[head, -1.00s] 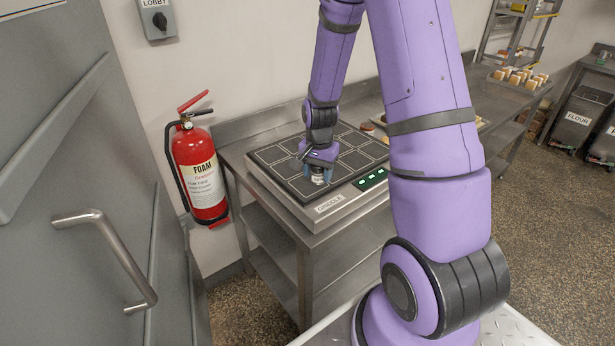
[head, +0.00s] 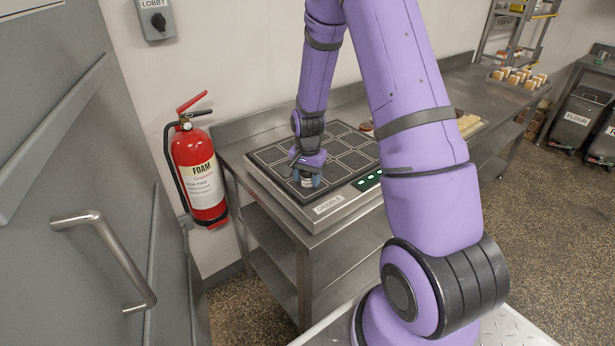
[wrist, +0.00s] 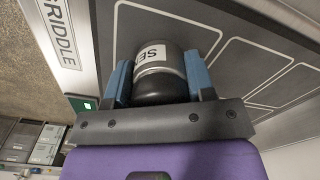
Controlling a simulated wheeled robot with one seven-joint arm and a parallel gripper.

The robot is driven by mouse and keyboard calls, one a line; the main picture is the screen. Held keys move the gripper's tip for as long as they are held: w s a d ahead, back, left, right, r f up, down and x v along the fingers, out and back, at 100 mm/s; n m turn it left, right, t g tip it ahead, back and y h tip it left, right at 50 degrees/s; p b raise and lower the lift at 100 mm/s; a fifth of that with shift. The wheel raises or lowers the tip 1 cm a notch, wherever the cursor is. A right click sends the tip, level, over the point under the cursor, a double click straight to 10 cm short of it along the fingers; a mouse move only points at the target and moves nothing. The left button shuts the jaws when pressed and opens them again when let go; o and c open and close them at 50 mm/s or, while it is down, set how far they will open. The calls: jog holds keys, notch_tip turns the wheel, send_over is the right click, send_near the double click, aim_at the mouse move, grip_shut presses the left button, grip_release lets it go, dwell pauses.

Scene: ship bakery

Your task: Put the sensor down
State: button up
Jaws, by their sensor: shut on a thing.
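The sensor (wrist: 160,72) is a dark rounded cylinder with a white label reading "SE", seen between the blue fingers in the wrist view. My gripper (wrist: 158,85) is shut on it. In the head view my gripper (head: 307,178) points down over the front left part of the griddle, with the sensor (head: 307,182) small beneath it. The griddle (head: 268,157) has a dark top marked with pale-outlined squares. I cannot tell whether the sensor's base touches the griddle top.
A steel bench (head: 240,138) carries the griddle. A red foam extinguisher (head: 200,175) hangs on the wall at left, beside a grey door (head: 60,150). A tray of pale food (head: 470,124) lies right of the griddle. Several griddle squares are bare.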

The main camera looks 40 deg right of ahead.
jog(key=o, duration=1)
notch_tip(320, 180, up, 12)
jog(key=s+a+r+n+t, duration=0.1)
jog(key=s+a+r+n, duration=0.3)
jog(key=r, duration=0.4)
jog(key=s+a+r+n+t, duration=0.2)
jog(key=s+a+r, duration=0.3)
jog(key=r, duration=0.4)
jog(key=s+a+r+n, duration=0.1)
jog(key=s+r+n, duration=0.1)
jog(key=s, duration=0.3)
jog(key=s+a+r+n+t, duration=0.1)
jog(key=s+r+n, duration=0.1)
jog(key=s, duration=0.4)
jog(key=s+a+r+n+t, duration=0.1)
jog(key=s+a+r+n, duration=0.1)
jog(key=s, duration=0.4)
jog(key=shift+s+r, duration=0.25)
jog(key=shift+r, duration=0.1)
